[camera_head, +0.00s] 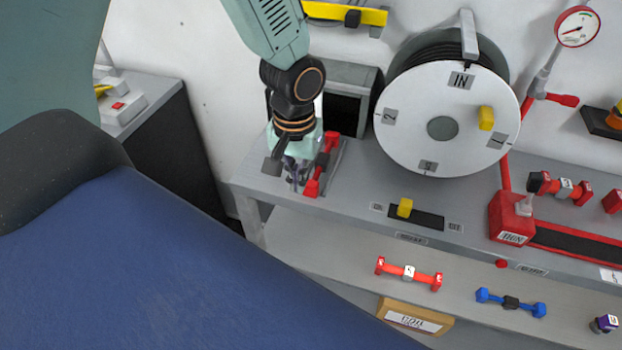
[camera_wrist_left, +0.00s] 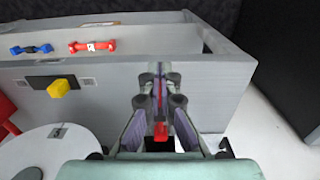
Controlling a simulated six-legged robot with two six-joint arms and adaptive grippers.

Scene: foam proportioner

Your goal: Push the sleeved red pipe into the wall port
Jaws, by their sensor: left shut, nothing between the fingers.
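A red pipe with a dark sleeve around its middle (camera_head: 322,163) stands tilted at the left end of the grey bench. My left gripper (camera_head: 293,178) points down just left of it, shut and empty. In the left wrist view the gripper (camera_wrist_left: 159,75) has a red piece (camera_wrist_left: 160,131) showing behind its fingers; I cannot tell whether they touch it. A dark square opening in a grey box (camera_head: 343,112) lies behind the gripper; I cannot tell whether it is the wall port. My right gripper is not in view.
A large white reel (camera_head: 433,122) stands right of the gripper. A yellow-knobbed slider (camera_head: 405,208) is on the bench front. A red-and-black piece (camera_head: 560,188) is at right.

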